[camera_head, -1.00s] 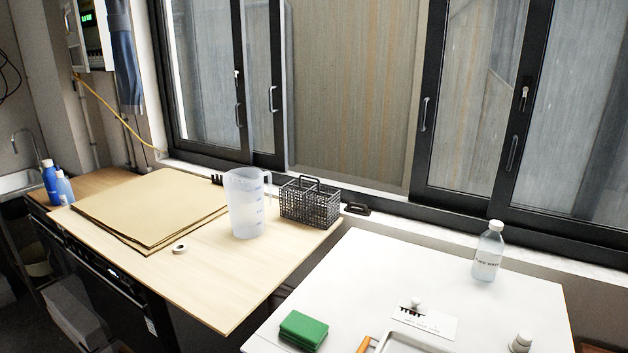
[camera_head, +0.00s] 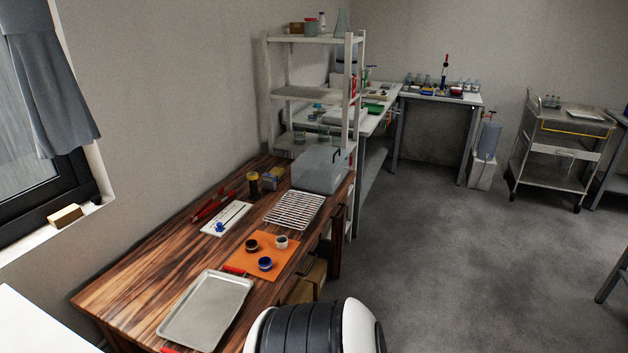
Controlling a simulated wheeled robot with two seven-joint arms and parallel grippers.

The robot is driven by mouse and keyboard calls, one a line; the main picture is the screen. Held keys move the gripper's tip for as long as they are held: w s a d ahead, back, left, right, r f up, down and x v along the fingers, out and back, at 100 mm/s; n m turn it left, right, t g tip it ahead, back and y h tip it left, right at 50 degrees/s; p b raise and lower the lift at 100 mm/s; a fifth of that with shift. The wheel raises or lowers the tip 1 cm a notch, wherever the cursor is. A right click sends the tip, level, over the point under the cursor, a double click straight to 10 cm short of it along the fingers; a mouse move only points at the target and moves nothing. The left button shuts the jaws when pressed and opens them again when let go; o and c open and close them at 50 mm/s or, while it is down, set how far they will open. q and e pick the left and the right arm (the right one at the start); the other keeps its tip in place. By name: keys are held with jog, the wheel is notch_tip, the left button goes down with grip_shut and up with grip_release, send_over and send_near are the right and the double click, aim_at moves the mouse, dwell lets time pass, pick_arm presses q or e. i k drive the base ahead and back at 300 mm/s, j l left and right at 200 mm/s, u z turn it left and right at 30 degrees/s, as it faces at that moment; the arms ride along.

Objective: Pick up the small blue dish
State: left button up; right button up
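A small round blue dish (camera_head: 265,263) sits on an orange mat (camera_head: 278,250) on the wooden bench. It is at the near side of the mat, with two similar small dishes close by: a dark one (camera_head: 252,245) and a white-rimmed one (camera_head: 281,242). The blue dish is unobstructed, though its inside is too small to make out. Neither of my grippers is in view.
A metal tray (camera_head: 207,309) lies nearer on the wooden bench (camera_head: 150,290). A wire rack (camera_head: 293,210) and a clear box (camera_head: 319,168) stand behind the mat. A black and white rounded shape covers the bottom centre. Grey floor (camera_head: 450,270) is open to the right.

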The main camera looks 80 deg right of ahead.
aim_at(265, 264)
jog(key=z, duration=2.35)
